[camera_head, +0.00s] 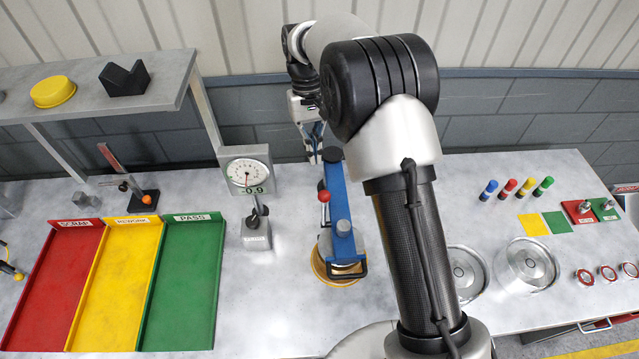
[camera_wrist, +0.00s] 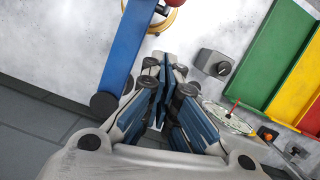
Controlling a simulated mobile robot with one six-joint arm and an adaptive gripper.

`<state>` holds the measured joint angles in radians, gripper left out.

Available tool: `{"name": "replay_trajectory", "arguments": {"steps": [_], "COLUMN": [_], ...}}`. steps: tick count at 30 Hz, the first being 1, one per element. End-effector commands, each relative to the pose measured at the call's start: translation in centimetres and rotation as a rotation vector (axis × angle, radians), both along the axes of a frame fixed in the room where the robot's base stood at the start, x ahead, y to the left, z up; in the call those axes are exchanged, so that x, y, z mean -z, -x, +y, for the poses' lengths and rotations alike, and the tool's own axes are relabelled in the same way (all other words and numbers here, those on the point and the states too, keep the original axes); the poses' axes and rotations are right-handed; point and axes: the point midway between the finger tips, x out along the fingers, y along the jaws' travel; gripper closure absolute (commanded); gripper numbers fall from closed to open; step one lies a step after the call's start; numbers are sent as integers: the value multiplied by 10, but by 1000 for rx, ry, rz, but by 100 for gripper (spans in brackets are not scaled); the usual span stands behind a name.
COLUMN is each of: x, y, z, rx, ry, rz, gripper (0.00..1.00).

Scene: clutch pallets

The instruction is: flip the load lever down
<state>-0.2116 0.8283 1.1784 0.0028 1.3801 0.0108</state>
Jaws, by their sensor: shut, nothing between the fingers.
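The load lever is most likely the red-knobbed lever (camera_head: 324,195) on the blue fixture (camera_head: 341,205). Its red knob stands up at the left side of the blue beam. Part of a red knob also shows at the top edge of the wrist view (camera_wrist: 167,3). The fixture sits on a round yellow-gold base (camera_head: 335,279); the blue beam fills the upper left of the wrist view (camera_wrist: 124,52). My gripper (camera_head: 315,150) is shut and empty above the far end of the beam, behind the knob. In the wrist view its fingertips (camera_wrist: 166,65) are together, right of the beam.
A dial gauge (camera_head: 248,176) on a stand is left of the fixture. Red, yellow and green trays (camera_head: 182,290) lie farther left. Round metal discs (camera_head: 526,263) and several coloured pegs are at right. A raised shelf (camera_head: 70,107) stands at back left.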

Motion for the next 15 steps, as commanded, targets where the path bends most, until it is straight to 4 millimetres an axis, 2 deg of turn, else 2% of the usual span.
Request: {"name": "replay_trajectory", "arguments": {"steps": [1,9,15], "x": [12,69,64], "y": [4,18,42], "z": [-1,-4,-8], "rx": [0,0,0], "ry": [1,1,0], "rz": [5,5,0], "gripper": [100,100,100]}}
